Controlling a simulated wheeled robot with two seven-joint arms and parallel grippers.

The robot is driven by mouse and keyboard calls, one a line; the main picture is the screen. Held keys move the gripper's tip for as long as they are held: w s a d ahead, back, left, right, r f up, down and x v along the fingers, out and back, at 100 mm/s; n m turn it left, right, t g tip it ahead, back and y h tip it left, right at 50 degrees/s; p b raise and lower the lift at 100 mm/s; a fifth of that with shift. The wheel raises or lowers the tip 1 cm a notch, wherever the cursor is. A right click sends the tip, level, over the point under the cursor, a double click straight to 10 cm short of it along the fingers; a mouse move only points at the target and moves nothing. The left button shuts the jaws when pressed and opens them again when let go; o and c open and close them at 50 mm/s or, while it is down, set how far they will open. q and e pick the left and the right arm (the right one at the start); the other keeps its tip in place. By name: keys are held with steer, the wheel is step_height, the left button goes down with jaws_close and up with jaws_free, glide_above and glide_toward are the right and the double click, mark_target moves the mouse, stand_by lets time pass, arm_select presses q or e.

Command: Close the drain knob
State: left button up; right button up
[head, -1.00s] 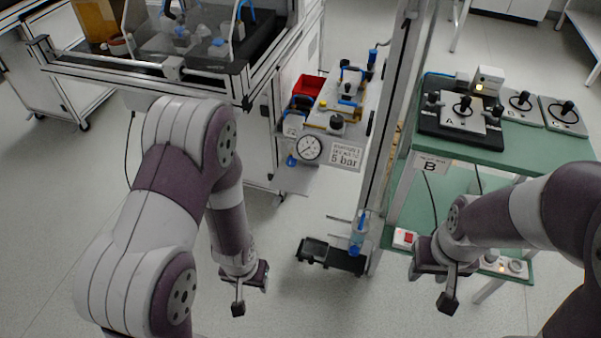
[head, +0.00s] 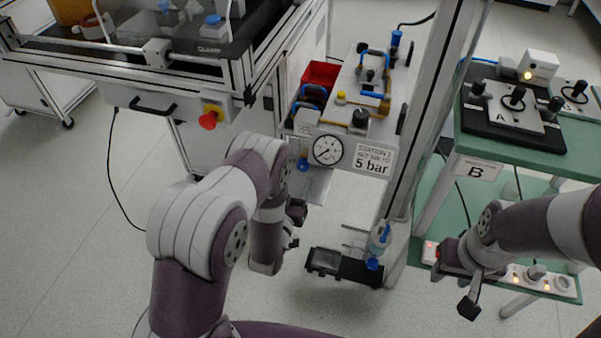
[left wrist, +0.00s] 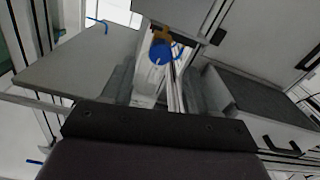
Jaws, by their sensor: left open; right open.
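In the head view, a small blue knob (head: 303,164) is below the pressure gauge on the left of the station panel. A second blue knob (head: 372,264) is under the clear bowl at the post; I cannot tell which is the drain knob. A round blue knob (left wrist: 160,53) with a brass-coloured fitting is ahead in the left wrist view. My left gripper (head: 294,226) is open and empty, below the gauge and left of the bowl, apart from both knobs. My right gripper (head: 470,300) is open and empty, low in front of the green shelf.
The gauge (head: 328,150) and a "5 bar" sign (head: 374,162) face me. A metal post (head: 420,150) stands between the station and the green bench (head: 540,158). A black tray (head: 345,267) is low by the post. A red emergency button (head: 210,117) is at left.

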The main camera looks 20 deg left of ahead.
mark_target(302, 168)
arm_select(q)
steer(key=w, duration=0.4)
steer(key=shift+w+d, duration=0.1)
steer(key=shift+w, duration=0.05)
steer(key=c, duration=1)
steer(key=shift+c, duration=0.2)
